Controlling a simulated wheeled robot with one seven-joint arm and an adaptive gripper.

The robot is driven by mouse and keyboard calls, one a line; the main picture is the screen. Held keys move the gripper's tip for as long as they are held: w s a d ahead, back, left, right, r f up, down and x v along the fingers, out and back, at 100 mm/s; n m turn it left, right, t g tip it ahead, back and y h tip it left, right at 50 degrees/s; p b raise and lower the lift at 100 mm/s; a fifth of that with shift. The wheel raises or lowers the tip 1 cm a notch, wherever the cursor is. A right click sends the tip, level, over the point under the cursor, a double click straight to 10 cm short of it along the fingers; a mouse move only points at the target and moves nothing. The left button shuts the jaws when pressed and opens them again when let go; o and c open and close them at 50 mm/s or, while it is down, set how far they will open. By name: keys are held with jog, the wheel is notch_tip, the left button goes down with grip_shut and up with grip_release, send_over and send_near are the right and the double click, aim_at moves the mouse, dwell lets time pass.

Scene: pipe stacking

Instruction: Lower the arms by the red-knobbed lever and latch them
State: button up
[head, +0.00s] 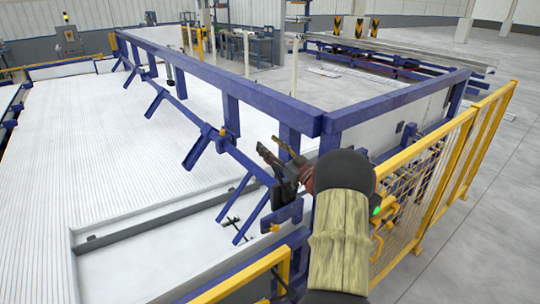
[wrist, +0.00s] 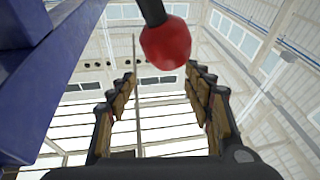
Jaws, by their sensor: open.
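The red knob (wrist: 166,45) on its black lever rod (wrist: 152,12) shows large at the top of the wrist view. In the head view I cannot make it out; my arm and gripper cover that area. My gripper (head: 270,147) is open at the near end of the blue frame. In the wrist view its padded fingers (wrist: 162,80) stand apart with nothing gripped, and the knob appears above the gap, a little right of centre. The blue arms (head: 195,153) slant down to the left from a long blue shaft (head: 245,160). I cannot tell the latch.
A blue frame post (wrist: 50,75) stands close on the left in the wrist view. The blue top rail (head: 220,80) runs beside my gripper. A yellow mesh fence (head: 420,190) is to the right. A white ribbed bed (head: 90,150) lies left, below the arms.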

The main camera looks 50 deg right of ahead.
notch_tip(320, 180, up, 5)
jog(key=shift+r, duration=0.1)
jog(key=shift+c, duration=1.2)
